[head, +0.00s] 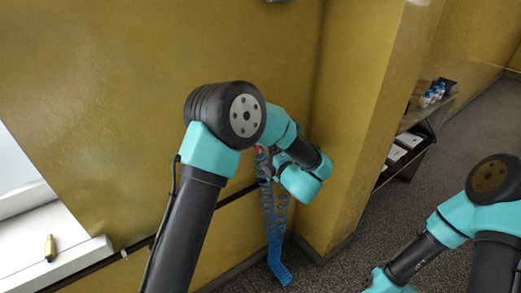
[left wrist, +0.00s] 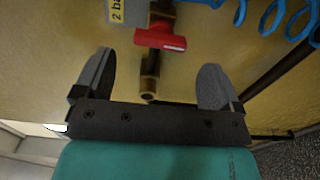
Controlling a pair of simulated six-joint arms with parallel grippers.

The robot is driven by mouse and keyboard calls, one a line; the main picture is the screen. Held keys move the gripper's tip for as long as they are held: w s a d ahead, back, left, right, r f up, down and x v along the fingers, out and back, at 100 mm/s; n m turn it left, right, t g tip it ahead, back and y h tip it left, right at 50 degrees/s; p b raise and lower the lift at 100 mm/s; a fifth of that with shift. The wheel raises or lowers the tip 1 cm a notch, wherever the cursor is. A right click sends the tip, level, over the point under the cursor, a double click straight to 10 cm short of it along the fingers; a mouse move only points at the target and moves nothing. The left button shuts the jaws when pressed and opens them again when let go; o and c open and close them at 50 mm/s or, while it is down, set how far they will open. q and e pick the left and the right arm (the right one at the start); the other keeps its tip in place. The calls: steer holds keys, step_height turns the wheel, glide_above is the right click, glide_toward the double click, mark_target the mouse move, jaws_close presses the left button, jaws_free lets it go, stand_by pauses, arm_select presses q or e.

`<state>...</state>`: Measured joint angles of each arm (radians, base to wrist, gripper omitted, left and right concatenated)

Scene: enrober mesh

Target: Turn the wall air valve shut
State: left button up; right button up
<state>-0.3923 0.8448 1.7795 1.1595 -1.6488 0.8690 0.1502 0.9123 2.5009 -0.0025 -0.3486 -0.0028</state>
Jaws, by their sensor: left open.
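The wall air valve shows in the left wrist view as a brass body (left wrist: 150,66) with a red handle (left wrist: 160,39). The handle lies across the brass pipe in that picture. In the head view only a speck of red handle (head: 259,149) shows beside my left arm. My left gripper (left wrist: 156,62) is open, its two fingers apart on either side of the brass body. The handle is beyond the fingertips, and nothing is between the fingers in contact that I can see. My right arm is at the lower right of the head view, its gripper out of frame.
A blue coiled hose (head: 272,220) hangs by the valve against the yellow wall (head: 110,90); its coils (left wrist: 285,14) also show in the left wrist view. A partly cut-off label (left wrist: 124,14) is beside the valve. A shelf (head: 408,150) with small items stands right of the wall corner.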

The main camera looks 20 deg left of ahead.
arm_select(q)
steer(key=v, duration=1.2)
steer(key=a+f+m+h, duration=0.6)
steer(key=f+m, duration=0.2)
steer(key=f, duration=0.2)
steer(key=a+f+m+h, duration=0.5)
steer(key=f+m, duration=0.2)
steer(key=f, duration=0.3)
steer(key=s+a+f+m+g+h, duration=0.2)
steer(key=s+f+m+g, duration=0.3)
steer(key=s, duration=0.5)
steer(key=s+a+f+m+g+h, duration=0.2)
steer(key=s+f+m+g+h, duration=0.3)
steer(key=s, duration=0.6)
step_height(320, 180, down, 3)
steer(key=shift+s+a+r+m+g, duration=0.15)
steer(key=shift+a+r+m+g, duration=0.2)
steer(key=shift+m, duration=0.45)
